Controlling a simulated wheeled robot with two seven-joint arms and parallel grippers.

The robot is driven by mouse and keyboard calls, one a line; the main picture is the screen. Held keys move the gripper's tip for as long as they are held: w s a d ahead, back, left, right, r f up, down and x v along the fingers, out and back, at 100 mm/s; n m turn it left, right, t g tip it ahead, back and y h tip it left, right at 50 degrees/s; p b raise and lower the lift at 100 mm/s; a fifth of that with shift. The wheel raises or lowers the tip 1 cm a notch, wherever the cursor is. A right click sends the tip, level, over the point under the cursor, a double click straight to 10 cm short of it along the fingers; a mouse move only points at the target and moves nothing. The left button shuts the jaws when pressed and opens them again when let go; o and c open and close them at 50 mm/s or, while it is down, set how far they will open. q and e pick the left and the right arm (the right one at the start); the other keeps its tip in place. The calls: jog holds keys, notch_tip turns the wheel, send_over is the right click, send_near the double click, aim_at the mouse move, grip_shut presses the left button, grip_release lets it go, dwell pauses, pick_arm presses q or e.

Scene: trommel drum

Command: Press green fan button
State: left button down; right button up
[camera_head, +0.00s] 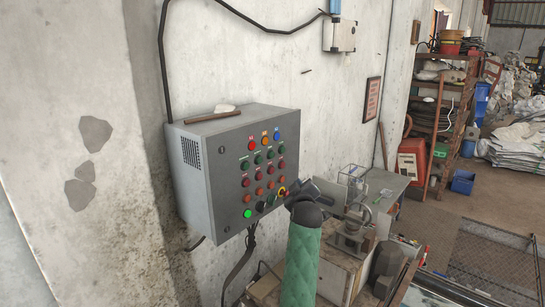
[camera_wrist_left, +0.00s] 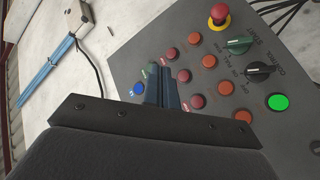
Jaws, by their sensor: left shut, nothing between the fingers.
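A grey control panel box (camera_head: 215,170) is fixed to the wall, with rows of coloured buttons on its front. A bright green button (camera_head: 247,213) sits at its lower left; it also shows at the right of the left wrist view (camera_wrist_left: 278,102). A row of dark green buttons (camera_head: 258,159) lies higher up; their labels are too small to read. My left gripper (camera_head: 291,197) is by the panel's lower right corner, near the red emergency knob. In the left wrist view its fingers (camera_wrist_left: 166,92) are together and empty, overlapping the button rows. Contact cannot be told. My right gripper is not in view.
A cluttered bench (camera_head: 340,270) stands right of the panel. Cables hang below the box. Wall left of it is bare.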

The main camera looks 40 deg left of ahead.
aim_at(271, 154)
pick_arm(q)
notch_tip(271, 154, up, 6)
jog(key=w+a+n+y, duration=0.1)
jog(key=w+n, duration=0.1)
jog(key=shift+w+a+f, duration=0.15)
jog(key=shift+w+a, duration=0.15)
jog(key=shift+w, duration=0.05)
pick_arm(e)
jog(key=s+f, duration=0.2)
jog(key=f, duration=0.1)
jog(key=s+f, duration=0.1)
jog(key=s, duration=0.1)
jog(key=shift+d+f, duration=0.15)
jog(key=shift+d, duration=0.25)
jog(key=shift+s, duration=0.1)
pick_arm(q)
jog(key=a+p, duration=0.2)
jog(key=a, duration=0.6)
jog(key=shift+w+a, duration=0.35)
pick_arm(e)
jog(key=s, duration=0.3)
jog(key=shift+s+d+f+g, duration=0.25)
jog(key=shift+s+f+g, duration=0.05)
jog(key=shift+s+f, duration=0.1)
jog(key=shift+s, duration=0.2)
